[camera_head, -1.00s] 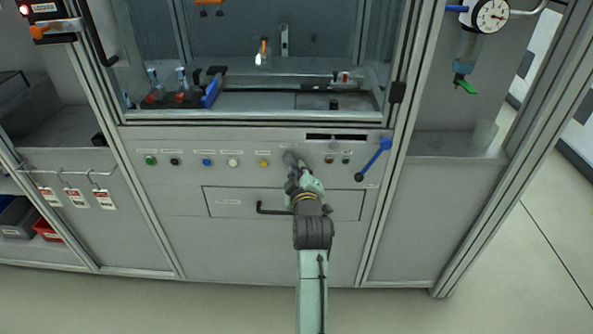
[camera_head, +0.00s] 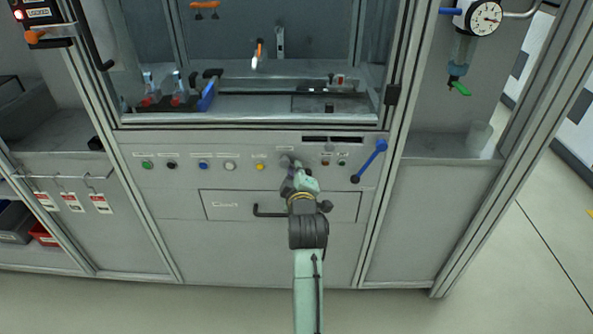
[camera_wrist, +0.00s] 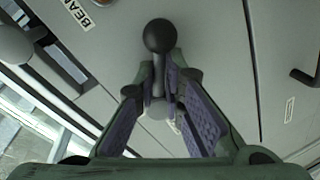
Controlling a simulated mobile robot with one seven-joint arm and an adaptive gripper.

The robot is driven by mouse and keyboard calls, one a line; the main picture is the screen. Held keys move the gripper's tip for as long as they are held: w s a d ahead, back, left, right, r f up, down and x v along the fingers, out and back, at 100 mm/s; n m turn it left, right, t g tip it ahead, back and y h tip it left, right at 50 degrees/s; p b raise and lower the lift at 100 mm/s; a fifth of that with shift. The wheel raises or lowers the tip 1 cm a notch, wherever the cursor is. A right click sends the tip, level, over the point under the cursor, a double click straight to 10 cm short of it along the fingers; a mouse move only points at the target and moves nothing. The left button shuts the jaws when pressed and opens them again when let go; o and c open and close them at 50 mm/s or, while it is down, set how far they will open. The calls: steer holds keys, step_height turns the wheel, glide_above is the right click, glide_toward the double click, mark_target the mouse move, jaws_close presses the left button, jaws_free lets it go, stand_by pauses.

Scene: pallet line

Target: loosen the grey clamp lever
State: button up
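The grey clamp lever (camera_wrist: 160,37) shows in the wrist view as a dark round knob on a thin rod. The rod runs down to a pale grey hub between the two fingers. My gripper (camera_wrist: 159,72) has its purple-padded fingers on either side of the rod, with the knob beyond the fingertips. I cannot tell whether the pads touch the rod. In the head view my gripper (camera_head: 289,163) is at the front panel, right of the yellow button, and it and my arm largely hide the lever.
A row of buttons, including a yellow one (camera_head: 260,167), lies left of my gripper. A blue lever (camera_head: 370,160) is mounted to the right. A drawer with a black handle (camera_head: 270,212) sits below. The glazed enclosure with a fixture (camera_head: 180,98) is above.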

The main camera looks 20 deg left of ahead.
steer(key=o, duration=0.4)
steer(key=shift+d+f, duration=0.1)
steer(key=shift+d, duration=0.15)
steer(key=shift+a, duration=0.1)
steer(key=v, duration=1.2)
